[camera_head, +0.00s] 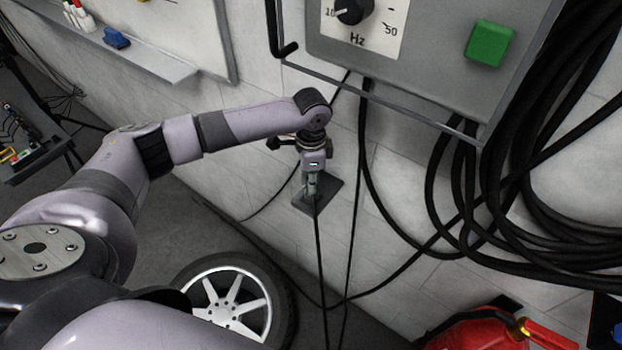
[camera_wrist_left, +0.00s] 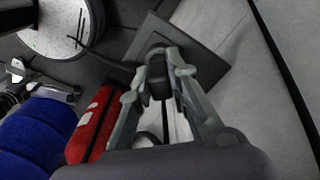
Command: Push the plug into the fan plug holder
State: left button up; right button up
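The fan plug holder, a dark square plate (camera_head: 328,187), sits low against the pale wall in the head view, partly behind my left gripper. It also shows at the top of the left wrist view (camera_wrist_left: 208,62). My left gripper (camera_head: 312,190) points down in front of the plate. In the left wrist view its fingers (camera_wrist_left: 166,78) close on either side of a black plug (camera_wrist_left: 158,88), with a dark cable trailing from it. The plug's tip is close to the plate; I cannot tell whether it touches or sits in it. My right gripper is not in view.
A grey control box (camera_head: 440,90) with a green button hangs above, with thick black cables (camera_head: 500,200) looping at the right. A wheel (camera_head: 232,305) lies below left, and a red object (camera_head: 480,332) stands at the lower right. Thin cables hang near the gripper.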

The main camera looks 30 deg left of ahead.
pick_arm(q)
jog(key=o, duration=0.5)
notch_tip(320, 180, up, 12)
dwell(0.6)
